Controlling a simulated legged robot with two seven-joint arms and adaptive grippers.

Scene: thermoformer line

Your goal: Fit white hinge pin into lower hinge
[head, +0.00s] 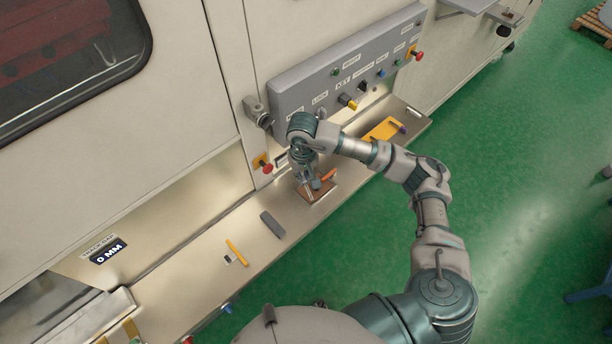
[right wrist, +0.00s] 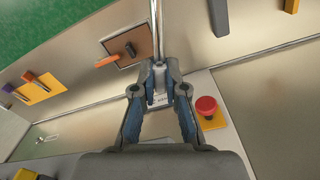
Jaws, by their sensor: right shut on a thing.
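My right gripper (head: 309,183) hangs over the shelf, pointing down beside a brown pad. In the right wrist view, my right gripper (right wrist: 159,80) is shut on a thin pale, shiny rod (right wrist: 154,25), which looks like the white hinge pin. The rod runs from between the fingertips to the top edge of that view, so its far end is cut off. In the head view the rod is too small to make out. A grey hinge-like bracket (head: 257,112) sits at the control panel's left end, above the gripper; I cannot tell whether it is the lower hinge.
The brown pad (head: 317,190) carries an orange-handled tool (head: 328,174). A red stop button (head: 267,169) on yellow stands left of the gripper. A grey block (head: 272,224) and yellow bar (head: 237,253) lie along the shelf. A yellow tray (head: 381,130) is to the right.

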